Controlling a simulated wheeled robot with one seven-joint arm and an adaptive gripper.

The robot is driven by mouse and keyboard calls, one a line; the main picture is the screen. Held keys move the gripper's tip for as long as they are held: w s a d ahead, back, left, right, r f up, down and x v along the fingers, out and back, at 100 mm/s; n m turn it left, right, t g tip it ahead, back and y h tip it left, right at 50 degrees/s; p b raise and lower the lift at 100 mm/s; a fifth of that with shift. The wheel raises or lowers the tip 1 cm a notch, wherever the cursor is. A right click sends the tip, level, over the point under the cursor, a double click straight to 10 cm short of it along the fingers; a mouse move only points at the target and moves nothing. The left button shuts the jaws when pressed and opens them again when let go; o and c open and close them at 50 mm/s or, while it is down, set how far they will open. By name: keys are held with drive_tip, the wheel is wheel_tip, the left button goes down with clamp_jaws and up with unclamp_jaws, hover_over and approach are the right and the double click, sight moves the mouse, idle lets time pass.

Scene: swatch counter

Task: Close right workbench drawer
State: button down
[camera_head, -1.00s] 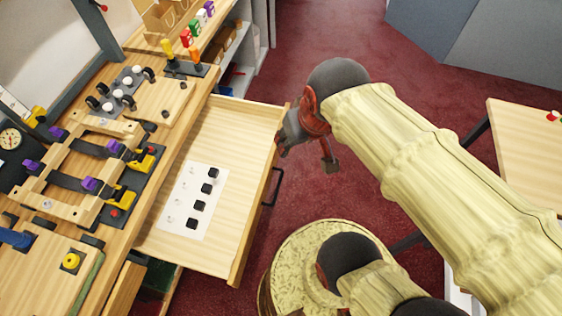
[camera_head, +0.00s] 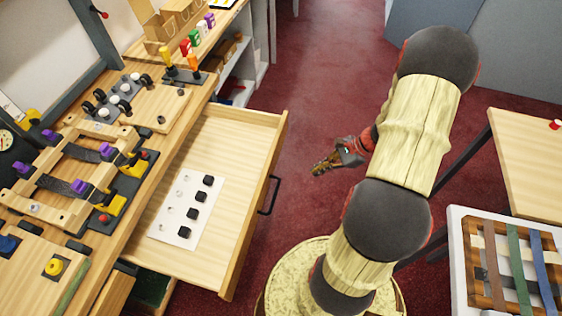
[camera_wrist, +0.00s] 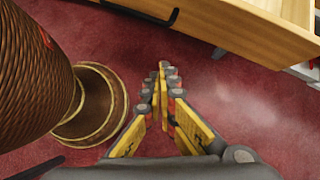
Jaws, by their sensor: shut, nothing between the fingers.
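The right workbench drawer (camera_head: 232,128) is pulled far out from the wooden workbench (camera_head: 150,195). Its black handle (camera_head: 269,196) is on the front panel, facing my arm. The drawer front also shows at the top of the wrist view (camera_wrist: 240,28), with part of the handle (camera_wrist: 150,12). My gripper (camera_head: 318,169) is to the right of the drawer front, apart from it, over the red floor. In the wrist view the fingers (camera_wrist: 163,70) are together with nothing between them.
A white sheet (camera_head: 187,212) with several small black blocks lies in the drawer. My round base stands close below the arm. A wooden table (camera_head: 530,160) and a tray of coloured strips (camera_head: 510,265) are at the right. Red floor lies open beyond the drawer.

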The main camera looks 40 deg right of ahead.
drive_tip(key=w+d+m+t, duration=0.2)
drive_tip(key=w+d+m, duration=0.25)
drive_tip(key=w, duration=0.25)
drive_tip(key=shift+h, duration=0.4)
drive_tip(key=w+a+f+b, duration=0.2)
drive_tip(key=w+a+f, duration=0.1)
drive_tip(key=w+a, duration=0.1)
drive_tip(key=w+a+f+b, duration=0.2)
drive_tip(key=w+a+f, duration=0.2)
drive_tip(key=shift+w, duration=0.1)
approach(208, 148)
drive_tip(key=w+a+f, duration=0.1)
drive_tip(key=w+a, duration=0.1)
drive_tip(key=w, duration=0.1)
drive_tip(key=w+a+f, duration=0.1)
drive_tip(key=w+a, duration=0.1)
drive_tip(key=shift+f, duration=0.35)
drive_tip(key=shift+w+r, duration=0.1)
drive_tip(key=shift+w, duration=0.05)
drive_tip(key=shift+a, duration=0.1)
